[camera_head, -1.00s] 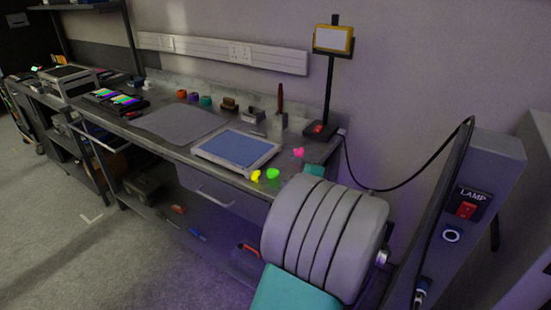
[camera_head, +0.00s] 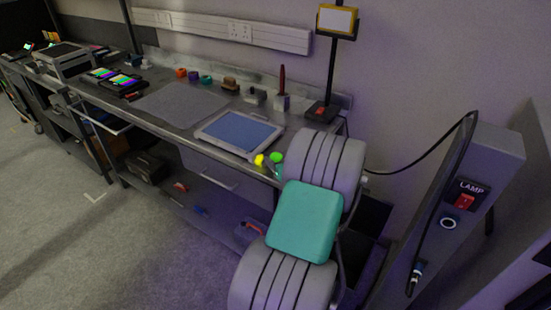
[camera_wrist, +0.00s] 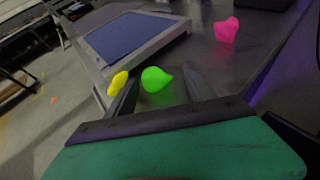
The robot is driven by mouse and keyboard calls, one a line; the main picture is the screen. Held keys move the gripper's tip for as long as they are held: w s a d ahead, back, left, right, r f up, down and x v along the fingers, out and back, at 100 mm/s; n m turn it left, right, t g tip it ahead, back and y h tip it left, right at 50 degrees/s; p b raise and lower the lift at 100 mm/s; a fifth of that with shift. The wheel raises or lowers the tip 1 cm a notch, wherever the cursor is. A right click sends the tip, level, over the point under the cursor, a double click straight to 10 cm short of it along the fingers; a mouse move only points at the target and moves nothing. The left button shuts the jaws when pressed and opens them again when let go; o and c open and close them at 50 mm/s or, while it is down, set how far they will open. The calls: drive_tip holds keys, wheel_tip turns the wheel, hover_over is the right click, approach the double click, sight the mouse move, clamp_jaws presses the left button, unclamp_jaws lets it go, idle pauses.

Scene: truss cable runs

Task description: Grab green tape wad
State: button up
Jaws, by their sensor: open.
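The bright green tape wad (camera_wrist: 154,79) lies on the grey bench near its front edge. In the wrist view it shows between the two dark fingers of my gripper (camera_wrist: 161,74), which are open and apart. I cannot tell whether either finger touches the wad. In the head view the green wad (camera_head: 277,157) shows just beyond my arm, which hides most of the gripper.
A yellow wad (camera_wrist: 118,83) lies left of the green one, close by the left finger. A pink wad (camera_wrist: 227,30) lies farther back to the right. A white-framed blue panel (camera_wrist: 180,28) lies behind the green and yellow wads. A lamp stand (camera_head: 328,80) rises at the back.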

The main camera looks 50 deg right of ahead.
drive_tip(key=shift+a, duration=0.1)
clamp_jaws()
idle(0.6)
